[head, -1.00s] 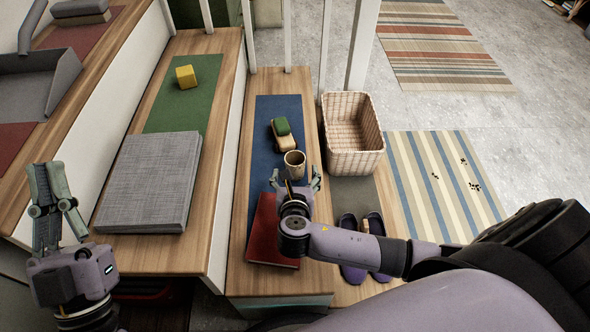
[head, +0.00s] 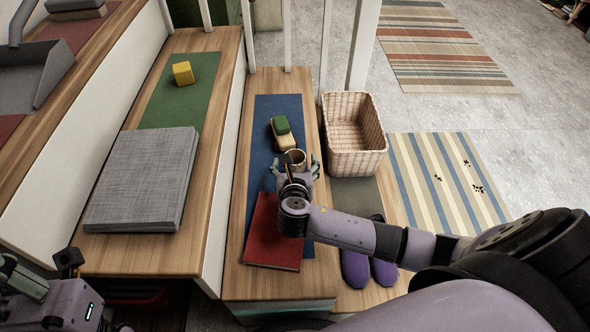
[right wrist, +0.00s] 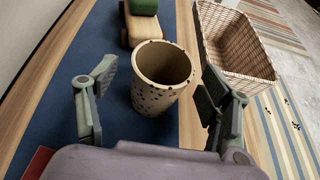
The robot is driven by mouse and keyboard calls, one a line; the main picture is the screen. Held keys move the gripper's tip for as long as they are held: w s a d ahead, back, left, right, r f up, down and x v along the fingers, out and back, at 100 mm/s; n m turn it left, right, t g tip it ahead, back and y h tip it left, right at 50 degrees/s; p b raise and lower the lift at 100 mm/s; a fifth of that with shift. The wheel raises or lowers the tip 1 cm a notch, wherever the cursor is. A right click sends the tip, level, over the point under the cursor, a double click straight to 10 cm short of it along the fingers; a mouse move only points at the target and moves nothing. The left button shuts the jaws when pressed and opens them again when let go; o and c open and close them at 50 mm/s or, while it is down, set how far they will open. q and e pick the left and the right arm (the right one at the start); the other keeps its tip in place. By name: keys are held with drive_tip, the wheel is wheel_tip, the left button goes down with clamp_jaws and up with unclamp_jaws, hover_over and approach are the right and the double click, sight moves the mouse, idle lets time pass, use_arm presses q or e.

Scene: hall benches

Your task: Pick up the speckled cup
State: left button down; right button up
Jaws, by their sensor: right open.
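The speckled cup (right wrist: 161,82) is tan with dark spots and stands upright on the blue mat (right wrist: 112,125). It also shows in the head view (head: 295,158), partly hidden behind my right gripper (head: 295,172). In the right wrist view my right gripper (right wrist: 168,88) is open, with one finger on each side of the cup and a gap on both sides. My left gripper (head: 35,275) is at the lower left of the head view, cut by the frame; how its fingers stand is unclear.
A toy car (head: 283,133) with a green top stands just beyond the cup. A wicker basket (head: 354,135) is to the right. A red book (head: 272,235) lies under my right arm. A grey cushion (head: 145,180) and yellow block (head: 183,73) are on the bench step to the left.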

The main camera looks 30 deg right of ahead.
drive_tip(key=shift+w+d, duration=0.1)
drive_tip(key=shift+w, duration=0.05)
drive_tip(key=shift+c, duration=0.5)
drive_tip(key=c, duration=1.2)
